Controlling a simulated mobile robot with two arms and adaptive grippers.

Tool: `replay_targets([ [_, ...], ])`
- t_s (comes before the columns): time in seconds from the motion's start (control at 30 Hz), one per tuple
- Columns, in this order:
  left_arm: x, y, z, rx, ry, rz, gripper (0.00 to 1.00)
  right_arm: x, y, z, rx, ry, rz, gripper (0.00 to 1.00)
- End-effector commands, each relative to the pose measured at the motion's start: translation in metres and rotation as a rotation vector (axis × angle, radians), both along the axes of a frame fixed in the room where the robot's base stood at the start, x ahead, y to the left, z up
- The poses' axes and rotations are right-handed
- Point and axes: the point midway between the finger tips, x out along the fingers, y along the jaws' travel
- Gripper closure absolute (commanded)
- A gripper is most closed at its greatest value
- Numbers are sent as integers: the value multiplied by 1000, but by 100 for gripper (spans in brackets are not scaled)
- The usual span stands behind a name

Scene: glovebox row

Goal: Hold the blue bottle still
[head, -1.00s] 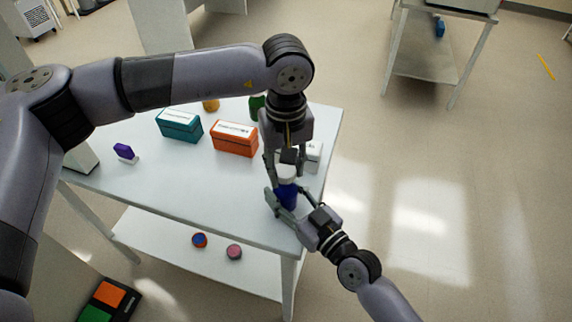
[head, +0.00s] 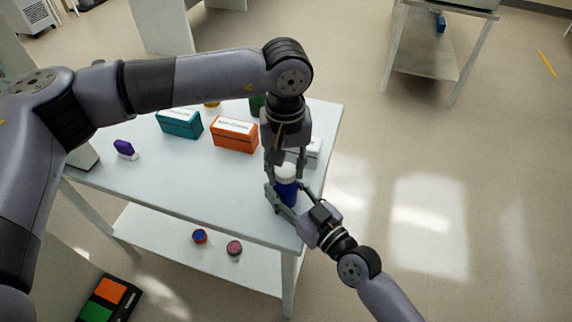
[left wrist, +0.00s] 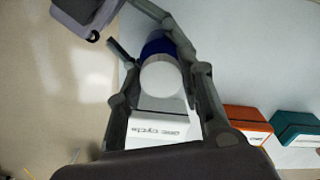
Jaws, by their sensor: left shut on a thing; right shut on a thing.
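The blue bottle (head: 286,192) with a white cap (head: 286,171) stands upright near the table's right front corner. My right gripper (head: 284,197) is shut on its blue body from the front right. My left gripper (head: 285,168) comes down from above and is shut on the white cap. In the left wrist view, the white cap (left wrist: 161,77) lies between the left fingers, with part of the blue body (left wrist: 158,45) behind it. Fingers hide parts of the bottle.
A white box (head: 314,153) stands close behind the bottle. An orange box (head: 234,136), a teal box (head: 180,123) and a purple item (head: 124,148) stand farther left on the white table (head: 190,177). The table's front middle is clear.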

Motion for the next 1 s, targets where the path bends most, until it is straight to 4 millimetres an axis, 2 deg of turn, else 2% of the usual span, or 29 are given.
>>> replay_targets([
  [0.4,2,4,0,-1,-2,-909,76,0,0,-1,-1,1,0,100],
  [0.53,3,4,0,-1,-2,-1131,76,0,0,-1,-1,2,0,100],
  [0.7,4,5,0,-1,-2,-1269,76,0,0,-1,-1,2,0,100],
  [1.0,4,5,0,-1,-2,-1280,76,0,0,-1,-1,2,1,100],
])
